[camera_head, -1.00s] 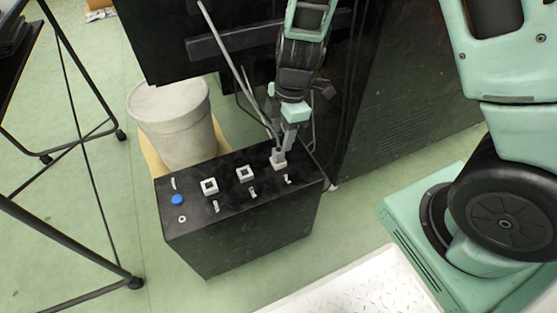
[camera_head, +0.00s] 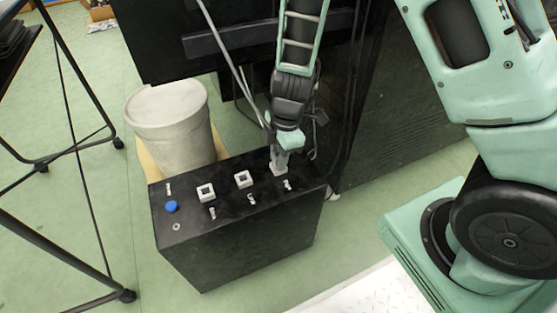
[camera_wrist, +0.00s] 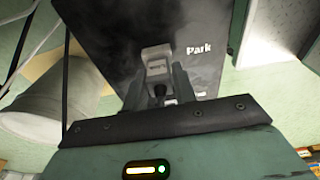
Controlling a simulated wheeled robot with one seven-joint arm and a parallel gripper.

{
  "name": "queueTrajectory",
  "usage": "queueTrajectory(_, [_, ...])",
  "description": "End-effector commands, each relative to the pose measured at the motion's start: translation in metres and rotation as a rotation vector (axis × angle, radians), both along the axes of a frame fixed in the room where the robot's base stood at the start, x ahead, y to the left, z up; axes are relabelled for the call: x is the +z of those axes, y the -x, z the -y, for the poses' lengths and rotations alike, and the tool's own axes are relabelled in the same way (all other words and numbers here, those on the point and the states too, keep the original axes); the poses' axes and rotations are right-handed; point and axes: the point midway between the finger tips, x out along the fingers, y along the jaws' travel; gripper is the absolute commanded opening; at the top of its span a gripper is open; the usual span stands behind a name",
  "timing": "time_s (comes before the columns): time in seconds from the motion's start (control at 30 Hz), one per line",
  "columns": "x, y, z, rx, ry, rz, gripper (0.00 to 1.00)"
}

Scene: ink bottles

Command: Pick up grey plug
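The grey plug (camera_wrist: 157,62) is a pale block with dark print on its face, at the tip of my gripper in the wrist view. In the head view, a pale block (camera_head: 279,168) stands at the rightmost place on top of the black box (camera_head: 240,235), partly hidden by my gripper. My gripper (camera_head: 280,158) points down at it from above. In the wrist view, the gripper's fingers (camera_wrist: 158,82) are apart, one at each side of the plug. Whether they press on it is not clear. White "Park" lettering is on the box top beside the plug.
Two square white sockets (camera_head: 205,193) (camera_head: 243,180), several small switches and a blue button (camera_head: 171,206) are on the box top. A grey bin (camera_head: 175,125) stands behind. A dark cabinet (camera_head: 385,120) is close on the right. Thin rods or cables run beside my gripper.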

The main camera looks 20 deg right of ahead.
Motion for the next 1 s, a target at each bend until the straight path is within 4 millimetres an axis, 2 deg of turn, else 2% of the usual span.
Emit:
queueTrajectory(0.03, [0.000, 0.000, 0.000, 0.000, 0.000, 0.000, 0.13])
queueTrajectory(0.07, [0.000, 0.000, 0.000, 0.000, 0.000, 0.000, 0.05])
queueTrajectory(0.33, [0.001, 0.000, 0.000, 0.000, 0.000, 0.000, 0.05])
queueTrajectory(0.43, [0.007, 0.000, 0.000, -0.001, -0.001, 0.001, 0.05])
queueTrajectory(0.8, [0.077, 0.000, -0.001, 0.002, -0.002, 0.002, 0.05])
queueTrajectory(1.0, [0.101, -0.001, 0.001, -0.018, 0.000, 0.000, 0.05])
